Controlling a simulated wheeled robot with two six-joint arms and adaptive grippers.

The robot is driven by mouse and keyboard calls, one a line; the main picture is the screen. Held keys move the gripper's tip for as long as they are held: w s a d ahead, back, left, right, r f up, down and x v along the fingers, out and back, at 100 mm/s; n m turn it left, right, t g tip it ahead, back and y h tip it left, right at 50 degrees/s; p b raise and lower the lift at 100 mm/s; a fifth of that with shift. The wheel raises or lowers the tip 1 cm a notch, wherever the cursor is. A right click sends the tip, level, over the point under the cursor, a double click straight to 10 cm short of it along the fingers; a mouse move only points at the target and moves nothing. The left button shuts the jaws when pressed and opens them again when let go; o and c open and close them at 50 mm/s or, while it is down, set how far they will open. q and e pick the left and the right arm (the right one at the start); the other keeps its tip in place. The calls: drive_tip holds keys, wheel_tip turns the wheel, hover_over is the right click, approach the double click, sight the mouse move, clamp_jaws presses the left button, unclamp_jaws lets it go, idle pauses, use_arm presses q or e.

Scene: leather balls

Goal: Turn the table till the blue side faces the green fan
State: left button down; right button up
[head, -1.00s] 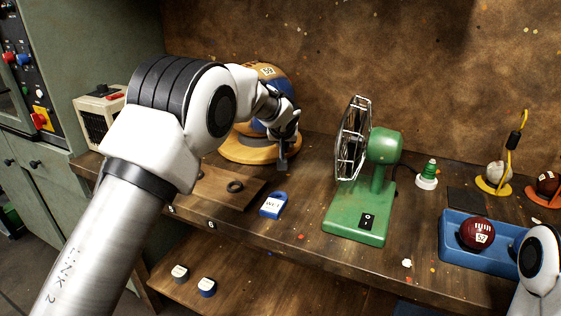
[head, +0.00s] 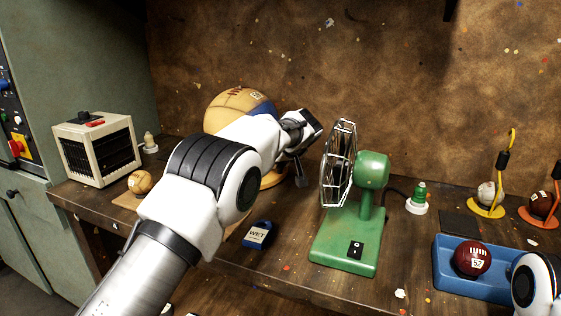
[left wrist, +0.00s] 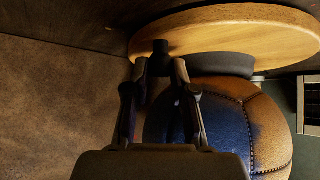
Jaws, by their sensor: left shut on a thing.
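A round wooden turntable (head: 272,178) stands on the bench left of the green fan (head: 366,210), mostly hidden behind my left arm. A large tan and blue leather ball (head: 235,104) rests on it. The ball's blue patch (head: 264,110) shows at its right, partly covered by my arm; it also shows in the left wrist view (left wrist: 215,125). My left gripper (head: 302,168) is at the turntable's right edge, close to the fan's cage. In the left wrist view its fingers (left wrist: 160,68) are shut on a dark peg (left wrist: 160,46) at the turntable's rim.
A cream heater (head: 98,148) and a small tan ball (head: 140,182) are at the left. A blue WET tag (head: 258,235) lies in front. A blue tray (head: 445,268) with a dark red ball (head: 472,258) is at the right, near part of my right arm.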

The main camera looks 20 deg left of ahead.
use_arm(q)
drive_tip(key=shift+f, duration=0.15)
drive_tip(key=c, duration=1.2)
unclamp_jaws()
drive_tip(key=shift+c, duration=0.2)
drive_tip(key=shift+o, duration=1.4)
drive_tip(key=shift+w+a+f, duration=0.1)
drive_tip(key=shift+w, duration=0.05)
drive_tip(key=shift+r, duration=0.4)
drive_tip(key=v, duration=0.7)
drive_tip(key=shift+f, duration=0.15)
